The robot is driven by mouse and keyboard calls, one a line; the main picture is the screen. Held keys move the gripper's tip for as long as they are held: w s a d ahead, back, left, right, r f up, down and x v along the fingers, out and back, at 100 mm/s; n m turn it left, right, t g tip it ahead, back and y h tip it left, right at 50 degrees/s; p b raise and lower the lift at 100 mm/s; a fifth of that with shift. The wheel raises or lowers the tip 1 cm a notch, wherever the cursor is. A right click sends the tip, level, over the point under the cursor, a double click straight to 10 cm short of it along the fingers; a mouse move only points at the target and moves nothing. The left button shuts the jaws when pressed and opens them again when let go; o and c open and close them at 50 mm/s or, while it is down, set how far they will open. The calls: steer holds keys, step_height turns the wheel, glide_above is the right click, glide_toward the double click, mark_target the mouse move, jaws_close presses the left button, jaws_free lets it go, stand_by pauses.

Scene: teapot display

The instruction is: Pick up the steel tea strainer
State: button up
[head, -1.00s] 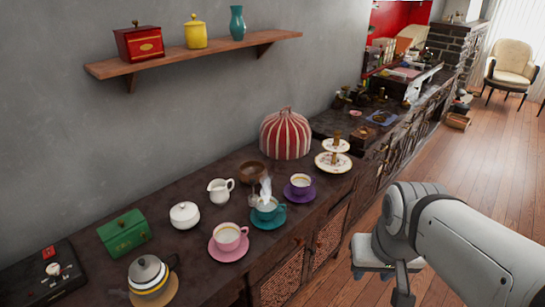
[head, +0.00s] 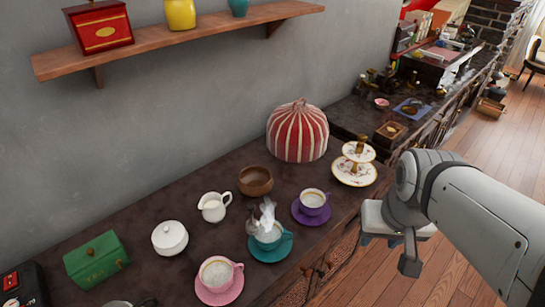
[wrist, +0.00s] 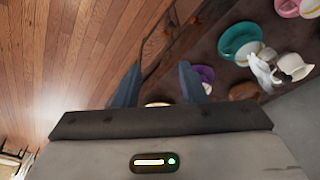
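A small grey, metallic-looking thing (head: 252,222) stands just left of the teal cup (head: 270,235) in the head view. It may be the steel tea strainer, but it is too small and too partly covered by white wisps to be sure. The teal cup stands on a teal saucer (head: 260,256). My gripper (head: 381,241) is beyond the sideboard's front edge, to the right of the cups and apart from them. In the wrist view, my gripper's (wrist: 160,68) two blue fingers stand apart with nothing held between them.
A shelf (head: 180,40) hangs above. Wooden floor lies right.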

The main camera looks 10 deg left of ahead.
steer(key=shift+o, duration=0.7)
steer(key=shift+w+a, duration=0.2)
steer(key=o, duration=0.3)
steer(key=w+a+f+n, duration=0.1)
steer(key=w+a+n, duration=0.1)
steer(key=w+a, duration=0.6)
steer(key=shift+a+f+n+g+b, duration=0.3)
steer(key=shift+a+n, duration=0.1)
steer(key=shift+a, duration=0.6)
steer(key=n, duration=0.3)
glide_above(252, 211)
steer(key=shift+y, duration=0.4)
step_height(252, 211, down, 5)
steer(key=shift+d+f+b, duration=0.1)
steer(key=shift+f+b, duration=0.1)
steer(key=shift+b, duration=0.1)
steer(key=shift+a+f, duration=0.6)
steer(key=shift+f, duration=0.05)
steer(key=shift+w+d+f, duration=0.1)
steer(key=shift+f, duration=1.05)
steer(key=shift+w+d+f, duration=0.1)
steer(key=shift+w+f, duration=0.05)
steer(key=shift+f, duration=1)
steer(key=shift+w+d+f, duration=0.1)
steer(key=shift+f, duration=1.05)
